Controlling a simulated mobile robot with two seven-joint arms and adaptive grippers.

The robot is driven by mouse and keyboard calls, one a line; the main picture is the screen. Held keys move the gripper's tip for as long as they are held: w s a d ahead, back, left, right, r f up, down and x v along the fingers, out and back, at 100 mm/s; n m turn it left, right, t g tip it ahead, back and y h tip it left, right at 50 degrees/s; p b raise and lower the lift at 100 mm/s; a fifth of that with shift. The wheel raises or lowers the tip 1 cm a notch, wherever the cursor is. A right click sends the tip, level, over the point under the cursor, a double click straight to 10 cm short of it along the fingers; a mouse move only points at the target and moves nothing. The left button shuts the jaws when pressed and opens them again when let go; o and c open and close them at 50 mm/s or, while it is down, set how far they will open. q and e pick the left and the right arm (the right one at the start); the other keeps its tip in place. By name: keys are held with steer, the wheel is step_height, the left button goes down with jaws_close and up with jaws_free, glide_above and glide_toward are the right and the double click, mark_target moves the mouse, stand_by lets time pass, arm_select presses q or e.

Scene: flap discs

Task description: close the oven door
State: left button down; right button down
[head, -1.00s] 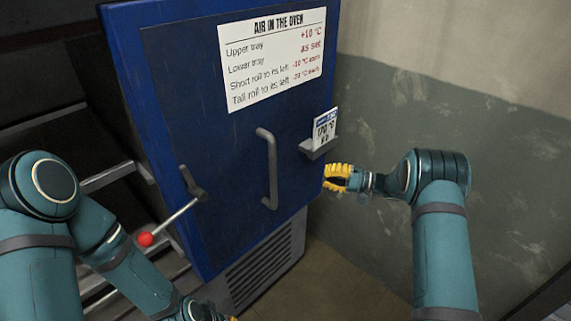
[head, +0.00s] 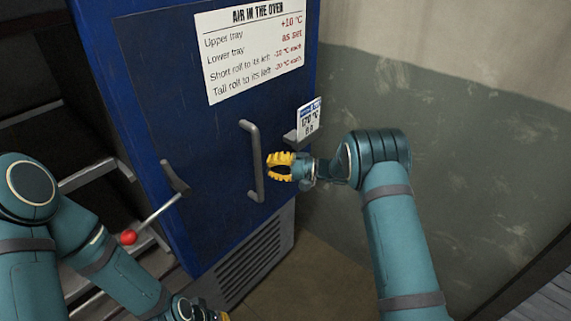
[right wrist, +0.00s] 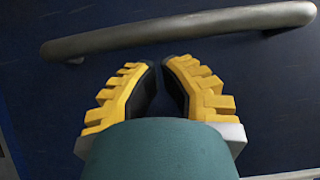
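The blue oven door (head: 215,150) fills the middle of the head view, with a grey vertical bar handle (head: 253,160) on its face. I cannot tell how far ajar the door is. A lever with a red ball (head: 128,237) sticks out at its left edge. My right gripper (head: 271,167) has yellow fingers, is open and empty, and is just right of the handle. In the right wrist view the handle (right wrist: 180,32) lies across, ahead of the fingertips, not between them. My left gripper (head: 223,316) barely shows at the bottom edge; its fingers are mostly hidden.
A white temperature sign (head: 250,45) is on the door's upper part. A small card (head: 309,118) reading 170 °C stands in a holder right of the handle. Metal rack rails (head: 85,176) show at left. A vent grille (head: 255,265) is below the door. A grey-green wall (head: 440,130) is at right.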

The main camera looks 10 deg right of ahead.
steer(key=shift+s+a, duration=0.25)
steer(key=shift+a, duration=0.2)
